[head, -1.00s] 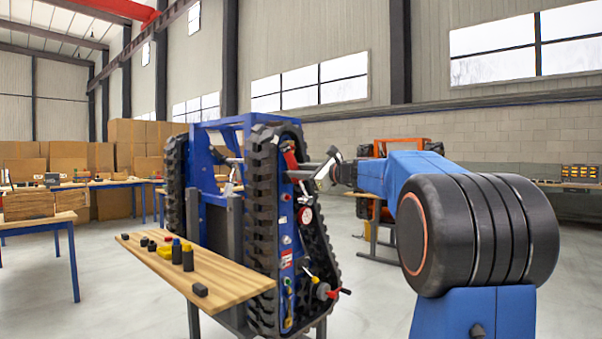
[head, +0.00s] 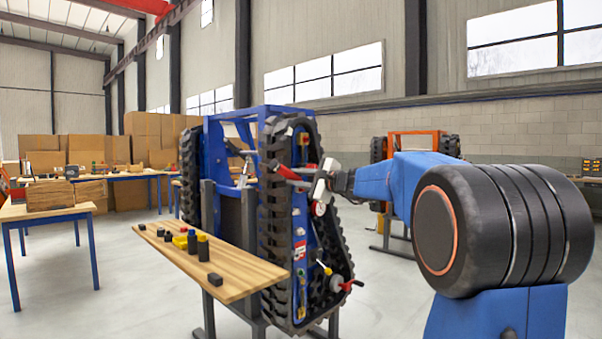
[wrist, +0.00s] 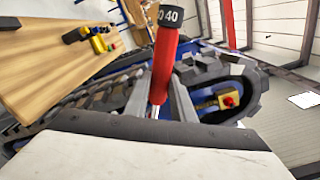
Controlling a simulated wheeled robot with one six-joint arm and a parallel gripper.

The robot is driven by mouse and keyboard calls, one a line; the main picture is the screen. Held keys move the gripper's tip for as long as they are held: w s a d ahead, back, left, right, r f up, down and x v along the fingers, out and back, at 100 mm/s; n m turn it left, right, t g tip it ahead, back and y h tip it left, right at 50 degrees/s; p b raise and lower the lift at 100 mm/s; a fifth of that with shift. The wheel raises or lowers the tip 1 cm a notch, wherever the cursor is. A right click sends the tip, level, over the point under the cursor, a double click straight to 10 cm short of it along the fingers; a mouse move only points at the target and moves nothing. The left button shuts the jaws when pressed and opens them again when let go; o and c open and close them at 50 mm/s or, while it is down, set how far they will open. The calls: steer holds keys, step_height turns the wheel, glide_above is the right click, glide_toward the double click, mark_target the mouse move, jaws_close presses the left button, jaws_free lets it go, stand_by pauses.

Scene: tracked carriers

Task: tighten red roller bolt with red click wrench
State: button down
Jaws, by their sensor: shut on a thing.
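My gripper (head: 318,188) is shut on the red click wrench (head: 287,172) in front of the upper part of the blue tracked carrier's side panel (head: 300,228). In the wrist view the wrench's red handle (wrist: 164,68) stands between my two fingers (wrist: 162,100), and its black end (wrist: 170,16) is marked 40. The wrench's working end is hidden or too small to make out. Several small red parts sit on the panel; I cannot tell which one is the red roller bolt.
A wooden shelf (head: 190,265) with small black, yellow and blue items juts out left of the carrier's black track (head: 274,215). A yellow block with a red knob (wrist: 229,101) shows beside my fingers.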

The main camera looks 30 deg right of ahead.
step_height(320, 180, down, 6)
steer(key=a+n, duration=0.1)
steer(key=n, duration=0.4)
steer(key=shift+s+a+n, duration=0.2)
steer(key=shift+s+n, duration=0.1)
steer(key=shift+f, duration=0.1)
steer(key=shift+x, duration=1.6)
stand_by(2.9)
stand_by(0.4)
steer(key=c, duration=2.4)
jaws_free()
jaws_close()
steer(key=shift+r+m, duration=0.6)
steer(key=shift+r, duration=0.1)
steer(key=shift+d+r+m, duration=0.1)
steer(key=shift+r+m, duration=0.5)
steer(key=shift+r, duration=0.05)
